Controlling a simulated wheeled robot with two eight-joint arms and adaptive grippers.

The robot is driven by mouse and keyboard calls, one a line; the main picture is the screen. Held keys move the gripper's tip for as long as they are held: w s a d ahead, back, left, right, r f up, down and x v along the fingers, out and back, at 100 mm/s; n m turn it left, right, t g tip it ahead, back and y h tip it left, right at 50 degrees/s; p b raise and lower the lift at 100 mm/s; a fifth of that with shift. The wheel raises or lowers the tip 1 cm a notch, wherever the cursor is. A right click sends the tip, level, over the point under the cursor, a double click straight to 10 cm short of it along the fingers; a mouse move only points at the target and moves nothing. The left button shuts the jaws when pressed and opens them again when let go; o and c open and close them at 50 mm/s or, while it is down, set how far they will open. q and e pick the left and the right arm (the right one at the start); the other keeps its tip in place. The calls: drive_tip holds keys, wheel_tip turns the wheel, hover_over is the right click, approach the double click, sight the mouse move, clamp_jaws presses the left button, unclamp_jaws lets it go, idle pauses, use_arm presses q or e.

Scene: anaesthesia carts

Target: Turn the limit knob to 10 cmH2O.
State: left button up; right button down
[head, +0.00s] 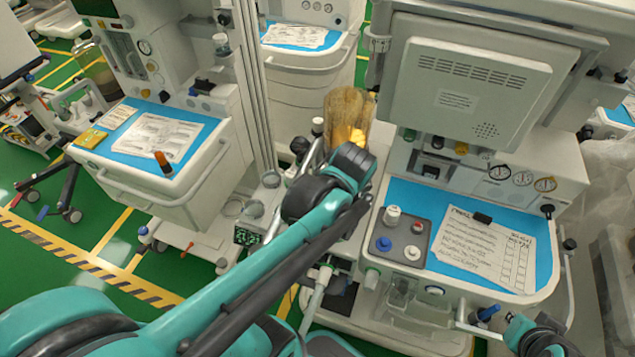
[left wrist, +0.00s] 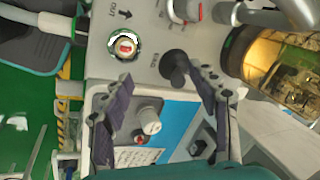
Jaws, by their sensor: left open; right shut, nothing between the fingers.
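In the left wrist view my left gripper (left wrist: 160,73) is open, its two dark fingers spread over a light-grey panel. A black knob or lever (left wrist: 174,66) stands near the right fingertip; I cannot tell whether they touch. A red and white knob (left wrist: 188,9) is at the top. I cannot tell which of these is the limit knob, and no scale is readable. In the head view my left wrist hides this panel. My right gripper (head: 543,340) is at the lower right, shut and empty.
A brown-yellow canister (head: 346,112) stands behind my left wrist. The right cart's blue worktop (head: 408,196) holds a grey tray (head: 386,258) with several small parts, and a printed sheet (head: 480,246). Another cart (head: 200,185) stands at left. Green floor (head: 120,225) shows between.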

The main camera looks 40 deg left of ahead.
use_arm(q)
drive_tip(key=w+a+m+g+y+p, duration=0.25)
drive_tip(key=a+m+g+p, duration=0.2)
drive_tip(key=a+m, duration=0.3)
drive_tip(key=shift+m, duration=0.35)
drive_tip(key=b+x, duration=0.1)
drive_tip(key=x, duration=0.2)
drive_tip(key=b+x, duration=0.1)
drive_tip(key=x, duration=0.1)
drive_tip(key=w+b+x, duration=0.1)
drive_tip(key=x, duration=0.2)
drive_tip(key=shift+a+f, duration=0.3)
drive_tip(key=shift+a, duration=0.05)
drive_tip(key=c, duration=1.2)
